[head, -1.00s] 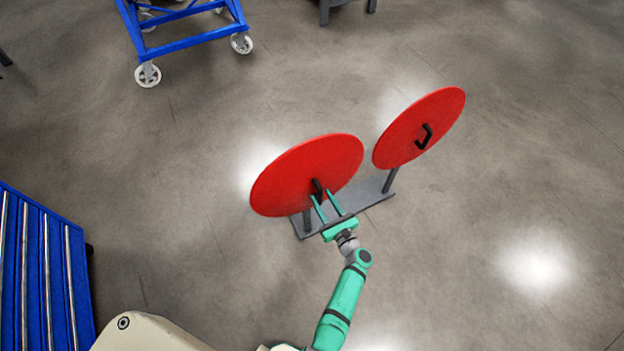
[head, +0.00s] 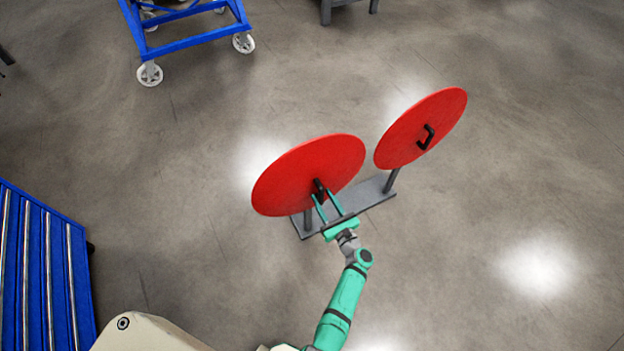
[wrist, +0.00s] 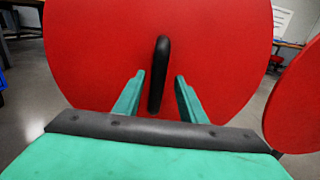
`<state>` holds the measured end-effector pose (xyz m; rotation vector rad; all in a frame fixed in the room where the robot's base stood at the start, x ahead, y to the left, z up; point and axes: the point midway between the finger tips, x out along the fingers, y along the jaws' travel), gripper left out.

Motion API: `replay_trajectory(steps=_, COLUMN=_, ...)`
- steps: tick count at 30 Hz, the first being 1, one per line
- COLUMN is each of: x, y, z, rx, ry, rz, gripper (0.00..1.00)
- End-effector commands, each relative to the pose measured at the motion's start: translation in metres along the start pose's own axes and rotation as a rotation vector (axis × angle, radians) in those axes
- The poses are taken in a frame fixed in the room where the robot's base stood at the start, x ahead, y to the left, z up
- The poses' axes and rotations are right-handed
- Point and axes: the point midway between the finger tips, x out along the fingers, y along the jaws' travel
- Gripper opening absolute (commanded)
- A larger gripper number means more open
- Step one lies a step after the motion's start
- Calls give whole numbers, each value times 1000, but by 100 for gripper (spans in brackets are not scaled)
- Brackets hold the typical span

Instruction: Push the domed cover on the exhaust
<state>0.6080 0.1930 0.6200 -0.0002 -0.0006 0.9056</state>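Two round red covers with black handles stand on a grey stand (head: 360,198). The larger left cover (head: 285,182) fills much of the wrist view (wrist: 220,50). The smaller right cover (head: 405,138) shows at the wrist view's right edge (wrist: 300,105). Neither cover clearly shows a dome from here. My gripper (head: 322,195) is at the left cover's handle (head: 319,186). In the wrist view my green fingers are apart, one on each side of the upright black handle (wrist: 160,75), with gaps on both sides. Whether the fingertips touch the cover is unclear.
A blue drawer cabinet (head: 40,270) stands at the lower left. A blue wheeled cart (head: 190,40) is at the upper left, and a grey piece of furniture (head: 345,5) is at the top edge. The floor right of the stand is clear.

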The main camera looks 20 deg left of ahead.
Motion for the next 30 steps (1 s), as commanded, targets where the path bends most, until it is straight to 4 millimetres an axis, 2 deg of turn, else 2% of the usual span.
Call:
replay_trajectory(steps=3, x=0, y=1, z=0, rx=0, ry=0, rz=2, gripper=38)
replay_trajectory(steps=8, x=1, y=2, z=0, rx=0, ry=0, rz=2, gripper=0)
replay_trajectory(steps=30, x=-8, y=2, z=1, rx=-1, ry=-2, rz=4, gripper=0)
